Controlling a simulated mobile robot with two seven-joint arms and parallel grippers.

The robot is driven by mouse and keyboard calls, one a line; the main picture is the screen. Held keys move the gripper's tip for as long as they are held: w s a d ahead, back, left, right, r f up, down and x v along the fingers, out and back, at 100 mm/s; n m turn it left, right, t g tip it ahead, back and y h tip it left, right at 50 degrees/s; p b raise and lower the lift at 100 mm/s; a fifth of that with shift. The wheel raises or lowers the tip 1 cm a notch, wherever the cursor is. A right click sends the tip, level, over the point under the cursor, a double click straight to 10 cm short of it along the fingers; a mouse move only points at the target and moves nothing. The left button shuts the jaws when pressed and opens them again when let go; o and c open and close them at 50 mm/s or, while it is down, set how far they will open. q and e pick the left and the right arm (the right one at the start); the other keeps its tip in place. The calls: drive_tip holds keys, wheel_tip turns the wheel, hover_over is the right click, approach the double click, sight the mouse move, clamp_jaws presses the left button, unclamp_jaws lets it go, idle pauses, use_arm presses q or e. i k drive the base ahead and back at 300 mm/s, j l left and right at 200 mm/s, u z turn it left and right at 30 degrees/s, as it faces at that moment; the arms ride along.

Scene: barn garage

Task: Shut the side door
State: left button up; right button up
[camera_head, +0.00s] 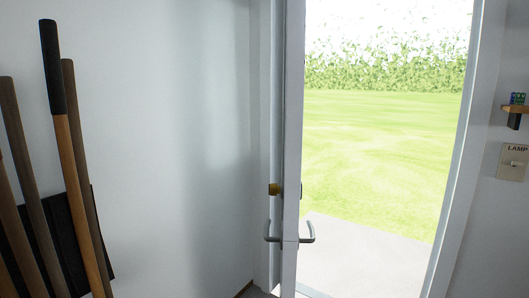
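The side door (293,130) stands open, seen almost edge-on in the middle of the head view. It has a grey lever handle on each side, one on the left (270,235) and one on the right (307,236). A brass lock knob (274,189) sits above the left handle. The open doorway shows to the right of the door edge, with its white frame (463,160) on the right. Neither of my grippers is in view.
Long-handled tools (75,150) lean against the white wall at the left. A light switch marked LAMP (514,162) and a small wooden shelf (515,109) are on the right wall. Grass (385,150) and a pale paved slab (360,260) lie outside.

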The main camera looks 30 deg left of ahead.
sight(294, 15)
drive_tip(key=k+j+u, duration=0.1)
drive_tip(key=j, duration=0.4)
drive_tip(key=k+j+u, duration=0.15)
drive_tip(key=j, duration=0.35)
drive_tip(key=k+j+u, duration=0.1)
drive_tip(key=j, duration=0.4)
